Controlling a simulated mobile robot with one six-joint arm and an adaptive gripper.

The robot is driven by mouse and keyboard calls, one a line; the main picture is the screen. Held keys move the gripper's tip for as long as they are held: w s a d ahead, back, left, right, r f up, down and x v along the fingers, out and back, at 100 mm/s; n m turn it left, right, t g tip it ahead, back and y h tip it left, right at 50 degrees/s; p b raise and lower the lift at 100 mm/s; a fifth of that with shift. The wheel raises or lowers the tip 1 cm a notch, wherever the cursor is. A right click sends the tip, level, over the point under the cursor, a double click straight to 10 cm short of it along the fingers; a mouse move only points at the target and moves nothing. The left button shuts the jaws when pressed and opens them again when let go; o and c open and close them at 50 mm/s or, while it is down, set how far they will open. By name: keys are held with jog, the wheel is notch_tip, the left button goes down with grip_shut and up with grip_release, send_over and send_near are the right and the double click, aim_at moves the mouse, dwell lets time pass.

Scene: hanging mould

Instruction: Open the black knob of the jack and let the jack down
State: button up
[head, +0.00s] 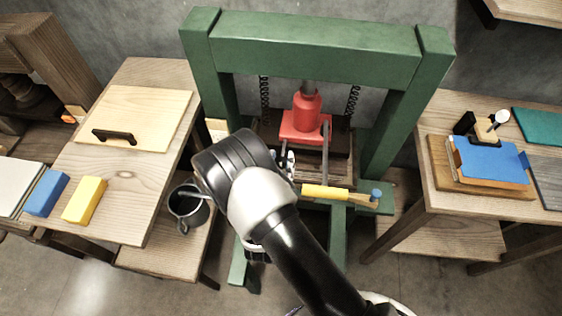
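The red jack (307,112) stands upright on a red base (299,130) inside the green press frame (315,45). Its grey ram rises from its top toward the crossbeam. A grey bar (326,150) stands in front of the jack, to its right. I cannot make out the black knob; my arm covers part of the area in front and to the left of the jack. My gripper (287,161) is mostly hidden behind my arm, just below and left of the jack's base. Its fingers are too small and covered to tell whether they are open or touching anything.
A yellow-handled tool (325,193) lies across the press front. Two dark springs hang inside the frame. A dark mug (187,207) stands on a low shelf at left. Wooden tables flank the press; the left one holds a board (140,110) and yellow block (84,200).

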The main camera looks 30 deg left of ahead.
jog(key=c, duration=0.5)
jog(key=shift+n, duration=0.3)
jog(key=n, duration=0.3)
jog(key=shift+n, duration=0.3)
jog(key=n, duration=0.3)
jog(key=shift+f+n, duration=0.1)
jog(key=shift+n, duration=0.3)
jog(key=n, duration=0.2)
jog(key=n+p, duration=0.1)
jog(key=n, duration=0.2)
jog(key=shift+s+f+n, duration=0.1)
jog(key=shift+f+n, duration=0.1)
jog(key=shift+n, duration=0.1)
jog(key=shift+f+n+y, duration=0.1)
jog(key=shift+n+y, duration=0.4)
jog(key=shift+n, duration=1.9)
